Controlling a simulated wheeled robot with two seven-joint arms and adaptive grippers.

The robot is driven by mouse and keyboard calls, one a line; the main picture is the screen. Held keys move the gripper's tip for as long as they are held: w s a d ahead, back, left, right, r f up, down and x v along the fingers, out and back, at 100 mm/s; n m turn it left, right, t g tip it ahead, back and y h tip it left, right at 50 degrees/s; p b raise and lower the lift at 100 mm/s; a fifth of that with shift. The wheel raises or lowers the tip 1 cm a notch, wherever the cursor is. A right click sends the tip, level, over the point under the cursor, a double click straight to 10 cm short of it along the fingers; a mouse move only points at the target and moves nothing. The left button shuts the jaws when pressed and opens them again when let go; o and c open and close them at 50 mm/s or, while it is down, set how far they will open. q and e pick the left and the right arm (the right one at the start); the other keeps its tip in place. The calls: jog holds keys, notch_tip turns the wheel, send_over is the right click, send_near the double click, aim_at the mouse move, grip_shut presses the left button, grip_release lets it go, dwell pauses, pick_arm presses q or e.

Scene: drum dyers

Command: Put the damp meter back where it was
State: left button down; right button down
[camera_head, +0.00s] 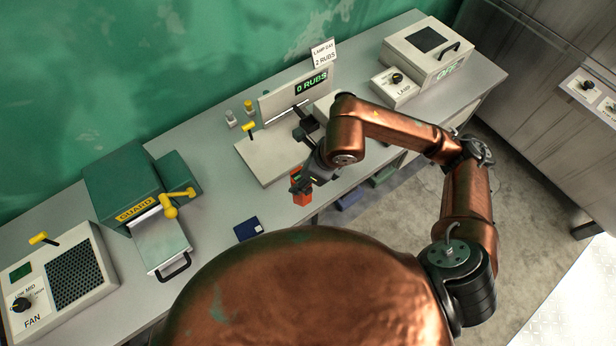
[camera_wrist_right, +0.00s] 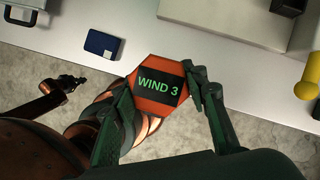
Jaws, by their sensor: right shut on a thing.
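An orange six-sided meter with a dark screen reading "WIND 3" shows in the right wrist view (camera_wrist_right: 160,85). My right gripper (camera_wrist_right: 160,95) is shut on it, with one finger on each side. In the head view the orange meter (camera_head: 302,198) hangs below my right gripper (camera_head: 301,182), at the bench's front edge. The wrist view shows floor behind the meter's lower part. No display in view reads damp. My left gripper does not show in the head view.
A flat blue item (camera_head: 248,228) lies on the bench (camera_head: 215,215) left of my gripper. A pale rub machine (camera_head: 262,165) reading "0 RUBS" stands behind. The green guard machine (camera_head: 125,185) and fan box (camera_head: 62,280) are left; the lamp box (camera_head: 396,88) is right.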

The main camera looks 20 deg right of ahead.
jog(key=w+d+f+p, duration=0.1)
jog(key=w+f, duration=0.3)
jog(key=f, duration=0.5)
jog(key=shift+d+p, duration=0.3)
jog(key=shift+d, duration=0.6)
jog(key=shift+w+f, duration=0.1)
jog(key=shift+w, duration=0.05)
jog(key=c, duration=1.6)
grip_release()
jog(key=shift+f, duration=0.1)
jog(key=o, duration=0.4)
jog(key=shift+o, duration=0.2)
